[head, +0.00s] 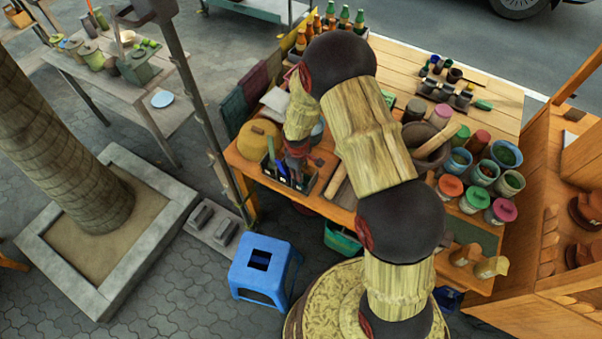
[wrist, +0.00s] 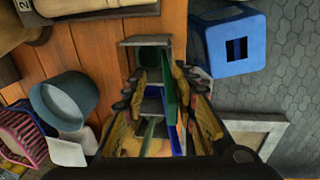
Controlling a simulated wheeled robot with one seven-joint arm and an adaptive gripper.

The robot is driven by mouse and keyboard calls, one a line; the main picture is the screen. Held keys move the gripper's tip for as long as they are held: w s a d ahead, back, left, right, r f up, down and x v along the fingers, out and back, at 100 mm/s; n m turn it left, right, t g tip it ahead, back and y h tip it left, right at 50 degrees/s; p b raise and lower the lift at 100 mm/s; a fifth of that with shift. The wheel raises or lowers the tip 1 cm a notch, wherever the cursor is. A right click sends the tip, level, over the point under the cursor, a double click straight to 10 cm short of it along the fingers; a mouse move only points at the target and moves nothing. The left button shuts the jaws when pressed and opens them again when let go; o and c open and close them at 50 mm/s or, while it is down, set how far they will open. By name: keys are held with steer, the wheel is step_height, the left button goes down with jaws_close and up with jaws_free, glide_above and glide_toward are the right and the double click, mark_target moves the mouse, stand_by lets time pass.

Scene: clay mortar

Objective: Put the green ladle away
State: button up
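In the wrist view a grey caddy with compartments (wrist: 130,42) lies below my gripper (wrist: 160,78). The gripper's two fingers are apart, one on each side of the caddy's middle. A green ladle (wrist: 169,92) shows as a narrow green strip between the fingers, close to the right one; a dark green rounded part lies in the compartment at the caddy's top end. I cannot tell whether the strip touches the finger. In the head view my gripper (head: 297,152) is above the dark caddy (head: 306,185) at the table's front left corner.
A blue strip stands in the caddy. A blue stool (head: 262,268) is on the paving below the table edge. A yellow-brown round pot (head: 259,140) is left of the caddy. Several paint pots, a mortar (head: 428,147) and bottles crowd the wooden table (head: 480,90). A pole rises left of the table.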

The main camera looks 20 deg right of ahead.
steer(key=r, duration=0.6)
steer(key=s+r, duration=0.1)
steer(key=r, duration=0.2)
steer(key=shift+s+a+r, duration=0.1)
steer(key=shift+a+r, duration=0.15)
steer(key=shift+a, duration=0.15)
steer(key=s+d+r+m+t+b, duration=0.1)
steer(key=s+r+m+b, duration=0.3)
steer(key=s+r+b, duration=0.4)
steer(key=s+d+r+m+t+y+b, duration=0.1)
steer(key=s+r+m+b, duration=0.4)
steer(key=s, duration=1.3)
step_height(320, 180, up, 4)
steer(key=d+t+b, duration=0.1)
steer(key=t+b, duration=0.1)
steer(key=b, duration=0.3)
steer(key=shift+d+f+b, duration=0.15)
steer(key=shift+b, duration=0.2)
